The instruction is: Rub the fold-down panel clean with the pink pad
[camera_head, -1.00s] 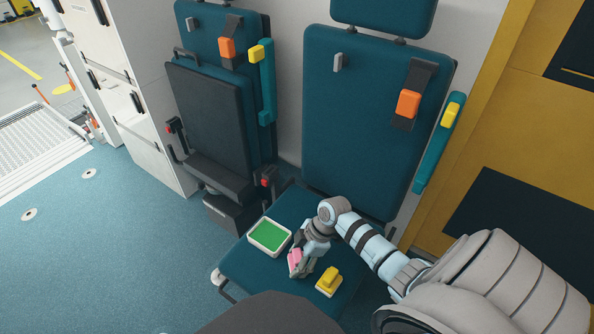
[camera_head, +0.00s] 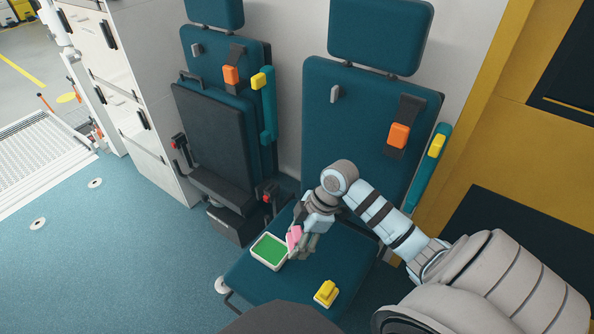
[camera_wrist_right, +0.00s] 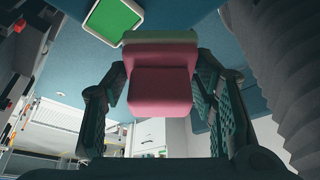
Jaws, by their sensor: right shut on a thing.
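The pink pad (camera_head: 294,237) is held in my right gripper (camera_head: 303,243), just to the right of the green-topped white tray (camera_head: 269,251). In the right wrist view the pink pad (camera_wrist_right: 160,88) sits between the two fingers, with a thin greenish layer along its far edge. A dark panel (camera_head: 212,140) with a handle along its top stands upright, folded against the left seat. It looks like the fold-down panel; my right gripper is well apart from it. My left gripper is out of view.
The tray and a yellow-handled block (camera_head: 326,293) rest on the lowered teal seat (camera_head: 265,285). The right seat's backrest (camera_head: 350,130) rises behind my right arm. White cabinets (camera_head: 125,95) stand left of the folded seat. The blue floor (camera_head: 130,255) at left is clear.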

